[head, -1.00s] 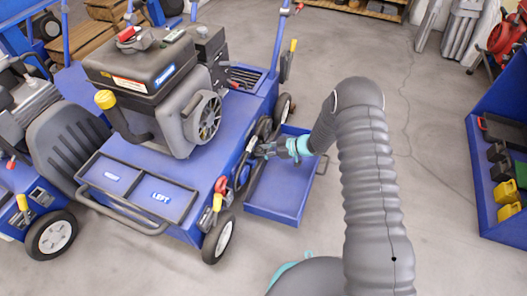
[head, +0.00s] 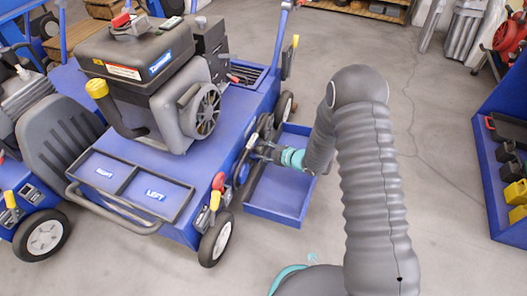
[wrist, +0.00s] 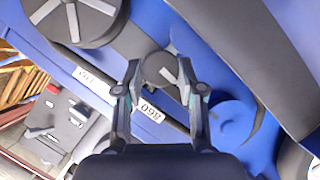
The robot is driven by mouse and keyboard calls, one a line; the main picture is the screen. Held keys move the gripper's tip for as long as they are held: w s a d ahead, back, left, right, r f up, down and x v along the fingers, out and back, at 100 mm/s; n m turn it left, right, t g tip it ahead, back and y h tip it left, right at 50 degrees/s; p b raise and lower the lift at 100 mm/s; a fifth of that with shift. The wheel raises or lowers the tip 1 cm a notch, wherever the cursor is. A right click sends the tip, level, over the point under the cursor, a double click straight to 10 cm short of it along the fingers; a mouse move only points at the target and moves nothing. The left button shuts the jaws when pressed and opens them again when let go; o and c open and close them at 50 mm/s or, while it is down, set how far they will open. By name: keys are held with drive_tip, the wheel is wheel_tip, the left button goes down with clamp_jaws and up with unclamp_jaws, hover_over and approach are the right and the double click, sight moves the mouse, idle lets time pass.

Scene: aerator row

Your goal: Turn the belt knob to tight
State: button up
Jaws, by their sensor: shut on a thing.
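The belt knob (wrist: 158,70) is a small round grey disc in the wrist view, on the blue side of the machine. My gripper (wrist: 160,82) has one finger on each side of it and is shut on it. A pale bar shows by the right fingertip; I cannot tell whether it is a pointer on the knob. A white label reading 860 (wrist: 150,111) lies between the fingers, and another small label (wrist: 85,76) lies to its left. In the head view my gripper (head: 256,150) reaches the machine's right side, and the knob is too small to make out there.
A large dark pulley (wrist: 88,18) sits at upper left of the wrist view. The blue machine (head: 225,135) carries a black engine (head: 140,60). A blue tray (head: 275,205) projects beside the gripper. A blue bin unit (head: 490,175) stands right, with open floor between.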

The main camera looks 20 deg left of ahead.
idle(0.4)
drive_tip(key=o, duration=1.1)
drive_tip(key=shift+s, duration=0.1)
drive_tip(key=shift+o, duration=0.2)
drive_tip(key=v, duration=1.2)
drive_tip(key=shift+a, duration=0.1)
